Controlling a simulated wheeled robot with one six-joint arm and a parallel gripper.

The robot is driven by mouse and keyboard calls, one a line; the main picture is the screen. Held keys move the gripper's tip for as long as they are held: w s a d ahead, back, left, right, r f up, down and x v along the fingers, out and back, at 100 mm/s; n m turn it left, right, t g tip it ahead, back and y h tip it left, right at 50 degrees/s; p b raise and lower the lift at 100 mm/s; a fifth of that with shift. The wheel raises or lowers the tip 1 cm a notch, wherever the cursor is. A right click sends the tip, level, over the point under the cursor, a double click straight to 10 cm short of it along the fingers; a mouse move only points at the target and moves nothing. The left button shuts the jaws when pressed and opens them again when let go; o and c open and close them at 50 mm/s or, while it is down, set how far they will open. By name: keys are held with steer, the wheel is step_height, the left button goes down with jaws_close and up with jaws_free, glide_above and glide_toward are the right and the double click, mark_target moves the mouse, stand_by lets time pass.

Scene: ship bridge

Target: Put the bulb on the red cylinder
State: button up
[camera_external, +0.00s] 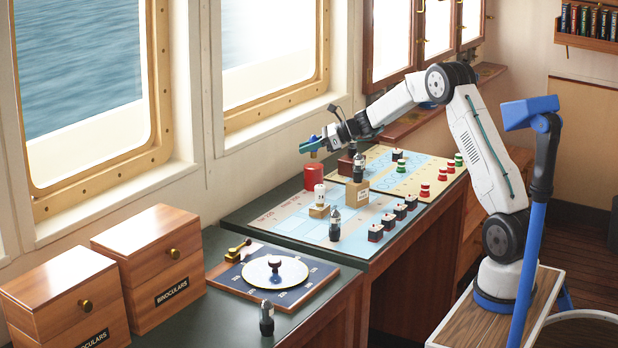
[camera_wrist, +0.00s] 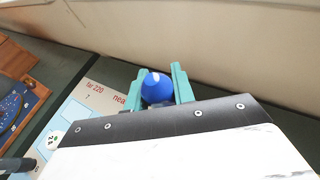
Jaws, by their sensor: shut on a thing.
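The red cylinder (camera_external: 313,177) stands upright at the far edge of the chart desk, near the window wall, in the external view. My gripper (camera_external: 312,146) is above it, its teal fingers shut on the bulb. In the wrist view the bulb (camera_wrist: 157,87) shows as a round blue top between the two teal fingers (camera_wrist: 158,86). In the external view only a small brownish lower part of the bulb (camera_external: 313,155) shows below the fingers, just over the cylinder's top. I cannot tell whether it touches. The red cylinder is hidden in the wrist view.
Right of the cylinder are a dark red block (camera_external: 345,166) and a wooden block (camera_external: 357,195) bearing a dark figure (camera_external: 359,168). Several red, green and black pieces stand on the charts (camera_external: 295,222). The wall rises close behind.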

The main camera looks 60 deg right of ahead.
steer(key=shift+f, duration=1.3)
steer(key=shift+f, duration=0.15)
steer(key=o, duration=1)
steer(key=shift+c, duration=0.2)
